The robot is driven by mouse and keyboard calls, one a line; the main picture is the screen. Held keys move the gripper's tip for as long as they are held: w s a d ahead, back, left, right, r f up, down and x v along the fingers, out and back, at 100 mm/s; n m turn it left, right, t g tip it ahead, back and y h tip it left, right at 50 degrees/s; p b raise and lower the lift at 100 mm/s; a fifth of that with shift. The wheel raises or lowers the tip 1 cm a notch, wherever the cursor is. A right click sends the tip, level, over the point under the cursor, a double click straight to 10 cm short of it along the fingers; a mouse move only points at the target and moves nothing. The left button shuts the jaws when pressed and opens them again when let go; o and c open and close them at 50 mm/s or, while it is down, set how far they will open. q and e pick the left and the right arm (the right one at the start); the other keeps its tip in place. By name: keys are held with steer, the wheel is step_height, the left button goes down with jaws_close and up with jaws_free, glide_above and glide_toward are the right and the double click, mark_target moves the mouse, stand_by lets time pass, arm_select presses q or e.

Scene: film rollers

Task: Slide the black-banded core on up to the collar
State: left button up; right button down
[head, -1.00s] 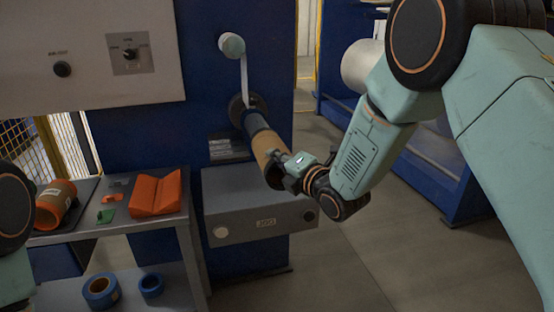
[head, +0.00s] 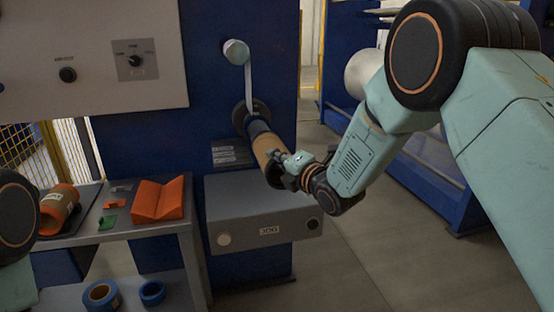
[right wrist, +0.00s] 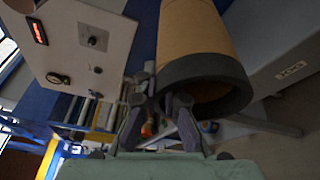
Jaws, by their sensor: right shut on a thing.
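My right gripper (head: 284,170) is shut on the core's near end. In the right wrist view, the fingers (right wrist: 160,98) meet the core's rim at the black band (right wrist: 206,72), one outside and one at the opening. My left gripper is out of view; only part of that arm shows at the left edge.
A white strip (head: 249,80) runs from a small roller (head: 236,52) down to the collar. A grey box (head: 262,211) juts out below the shaft. A bench at left holds an orange roll (head: 58,203) and an orange V-block (head: 158,199).

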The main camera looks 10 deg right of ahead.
mark_target(265, 148)
steer(key=shift+w+r, duration=0.1)
steer(key=shift+w+b, duration=0.5)
steer(key=shift+w, duration=0.6)
steer(key=shift+w+a, duration=0.1)
steer(key=shift+w, duration=0.25)
steer(key=c, duration=1.5)
jaws_free()
steer(key=shift+o, duration=0.4)
steer(key=shift+w, duration=0.2)
steer(key=shift+s, duration=0.15)
